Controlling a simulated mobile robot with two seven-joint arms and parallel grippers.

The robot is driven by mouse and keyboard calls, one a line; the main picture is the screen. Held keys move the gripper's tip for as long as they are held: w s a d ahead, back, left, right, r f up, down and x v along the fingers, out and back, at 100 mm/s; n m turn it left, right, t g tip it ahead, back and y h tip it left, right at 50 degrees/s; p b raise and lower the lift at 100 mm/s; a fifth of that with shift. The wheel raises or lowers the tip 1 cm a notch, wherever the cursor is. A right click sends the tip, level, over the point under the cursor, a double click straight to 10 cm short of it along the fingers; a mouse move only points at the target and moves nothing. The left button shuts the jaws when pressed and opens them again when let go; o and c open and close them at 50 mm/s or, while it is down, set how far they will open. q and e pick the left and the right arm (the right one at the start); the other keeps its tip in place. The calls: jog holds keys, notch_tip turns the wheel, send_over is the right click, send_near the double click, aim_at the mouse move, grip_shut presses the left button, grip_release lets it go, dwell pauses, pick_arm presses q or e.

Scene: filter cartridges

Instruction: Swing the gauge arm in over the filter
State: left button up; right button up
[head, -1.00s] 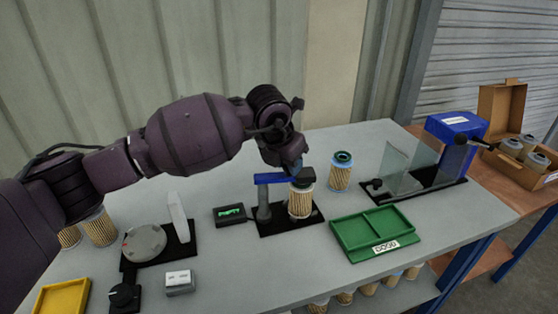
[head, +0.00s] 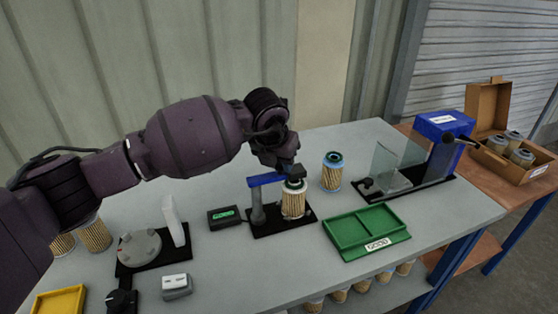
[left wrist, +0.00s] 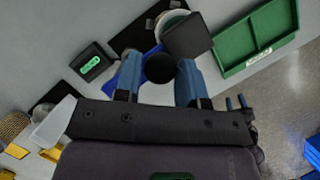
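The gauge arm is a blue bar (head: 266,180) on a grey post (head: 257,205). It reaches to the pleated filter (head: 293,203), which stands upright on the black base (head: 270,229). In the left wrist view a black block (left wrist: 188,37) at the arm's end overlaps the filter's pale rim (left wrist: 167,19). My left gripper (head: 288,174) is at the arm's end, above the filter. In the left wrist view its blue fingers (left wrist: 160,70) stand close on both sides of a round black knob (left wrist: 160,69). My right gripper is out of view.
A display box (head: 223,218) with green text stands left of the gauge. Another filter (head: 332,172) stands behind right. A green tray (head: 366,232) is in front right, and a fixture with a clear panel (head: 384,160) stands farther right. A dial fixture (head: 140,247) is at left.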

pick_arm(q)
jog(key=o, duration=0.3)
jog(key=p+v, duration=0.1)
jog(key=v, duration=0.9)
jog(key=shift+s+r, duration=0.1)
jog(key=shift+r, duration=0.3)
